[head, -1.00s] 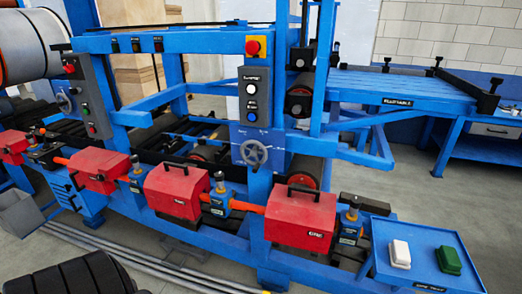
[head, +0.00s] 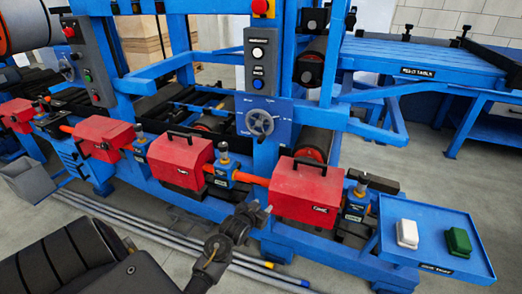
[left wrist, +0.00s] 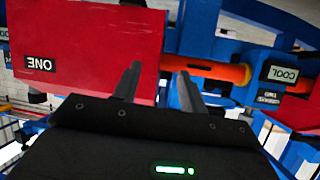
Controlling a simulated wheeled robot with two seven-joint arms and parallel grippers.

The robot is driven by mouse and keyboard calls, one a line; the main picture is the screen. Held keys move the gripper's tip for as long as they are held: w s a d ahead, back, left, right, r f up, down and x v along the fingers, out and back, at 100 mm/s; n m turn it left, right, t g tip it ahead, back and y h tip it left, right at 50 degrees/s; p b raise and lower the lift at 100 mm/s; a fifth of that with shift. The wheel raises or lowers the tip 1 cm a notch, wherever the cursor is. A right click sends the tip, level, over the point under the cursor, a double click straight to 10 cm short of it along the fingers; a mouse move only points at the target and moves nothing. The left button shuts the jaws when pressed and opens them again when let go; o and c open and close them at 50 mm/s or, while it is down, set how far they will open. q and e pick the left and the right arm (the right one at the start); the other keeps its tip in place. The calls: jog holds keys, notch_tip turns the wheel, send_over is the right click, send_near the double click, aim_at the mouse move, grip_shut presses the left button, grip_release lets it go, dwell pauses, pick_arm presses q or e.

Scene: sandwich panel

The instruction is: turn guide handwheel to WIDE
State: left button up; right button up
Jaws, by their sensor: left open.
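The guide handwheel (head: 260,122) is a grey spoked wheel on a blue plate (head: 284,108) on the machine's upright post, in the middle of the head view. Small markings on the plate around it are too blurred to read. My left gripper (head: 266,209) is low in front of the machine, below and apart from the handwheel, near the red boxes. In the left wrist view its two dark fingers (left wrist: 158,84) are apart with nothing held between them. The handwheel does not show in that view. My right gripper is not in view.
Red boxes (head: 180,158) and (head: 305,188) line the machine's front below the wheel, with a red box labelled ONE (left wrist: 85,50) upside down in the wrist view. A button panel (head: 260,62) is above the wheel. A blue tray (head: 432,222) juts out at right.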

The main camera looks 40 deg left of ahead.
aim_at(259, 142)
pick_arm(q)
jog(key=w+a+r+n+t+y, duration=0.15)
jog(key=a+r, duration=0.25)
jog(key=r, duration=0.5)
jog(key=w+a+r+t+y, duration=0.1)
jog(key=a+r+t+y, duration=0.15)
jog(key=r, duration=0.65)
jog(key=shift+h, duration=0.5)
jog(key=x, duration=0.3)
jog(key=p+x, duration=0.1)
jog(key=x, duration=0.5)
jog(key=shift+a+r+p, duration=0.2)
jog(key=shift+a+p, duration=0.1)
jog(key=shift+a, duration=0.15)
jog(key=shift+w+a+f, duration=0.1)
jog(key=shift+w+a, duration=0.1)
jog(key=shift+w, duration=0.5)
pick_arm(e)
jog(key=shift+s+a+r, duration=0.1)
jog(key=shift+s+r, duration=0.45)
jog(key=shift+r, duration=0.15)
pick_arm(q)
jog(key=shift+c, duration=0.2)
